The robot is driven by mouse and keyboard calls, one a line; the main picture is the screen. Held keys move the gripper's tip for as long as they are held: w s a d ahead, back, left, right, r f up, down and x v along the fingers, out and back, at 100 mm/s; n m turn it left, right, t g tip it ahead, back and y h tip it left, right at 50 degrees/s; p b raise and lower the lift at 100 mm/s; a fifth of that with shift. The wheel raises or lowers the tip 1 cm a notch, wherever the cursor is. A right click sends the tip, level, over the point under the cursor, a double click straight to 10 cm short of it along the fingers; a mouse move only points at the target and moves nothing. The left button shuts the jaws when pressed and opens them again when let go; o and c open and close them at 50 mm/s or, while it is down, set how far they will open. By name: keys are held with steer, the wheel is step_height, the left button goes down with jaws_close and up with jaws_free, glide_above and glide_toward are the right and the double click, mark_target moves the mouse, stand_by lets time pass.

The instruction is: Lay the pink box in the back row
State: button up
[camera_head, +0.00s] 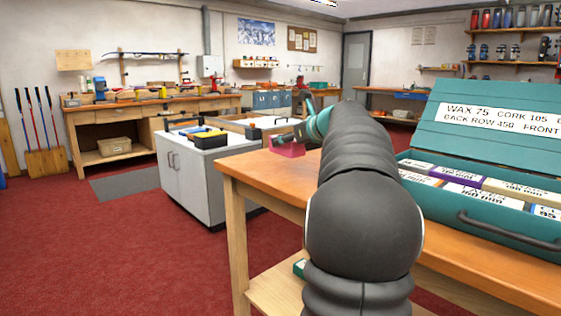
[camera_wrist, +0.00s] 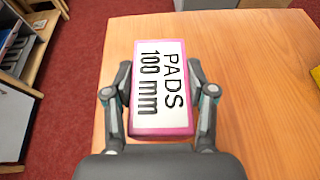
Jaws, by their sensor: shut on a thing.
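The pink box (camera_wrist: 162,85) has a white label reading "PADS 100 mm" in the wrist view. My gripper (camera_wrist: 161,95) is shut on it, one finger on each long side. In the head view the pink box (camera_head: 287,149) shows at the left end of the wooden bench, below my gripper (camera_head: 300,138). I cannot tell whether it touches the bench top. A teal case (camera_head: 478,213) stands open on the bench at right, holding several labelled boxes. Its lid (camera_head: 500,99) carries "WAX 75", "CORK 105", "BACK ROW 450" and a cut-off "FRONT". My arm hides part of the bench.
A grey cabinet (camera_head: 190,175) with a yellow-and-black tray (camera_head: 202,136) stands left of the bench. The case's front handle (camera_head: 505,228) sticks out toward the bench's front edge.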

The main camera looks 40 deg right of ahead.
mark_target(281, 170)
steer(key=shift+w+a+f, duration=0.45)
steer(key=shift+w+a, duration=0.05)
steer(key=shift+a, duration=0.15)
steer(key=shift+f, duration=1.8)
steer(key=shift+f+b, duration=0.2)
steer(key=shift+b, duration=0.15)
steer(key=o, duration=1.3)
steer(key=shift+c, duration=0.2)
steer(key=shift+f+b, duration=0.25)
steer(key=shift+b, duration=0.4)
steer(key=p+v, duration=0.1)
steer(key=v, duration=1.3)
steer(key=shift+a, duration=0.15)
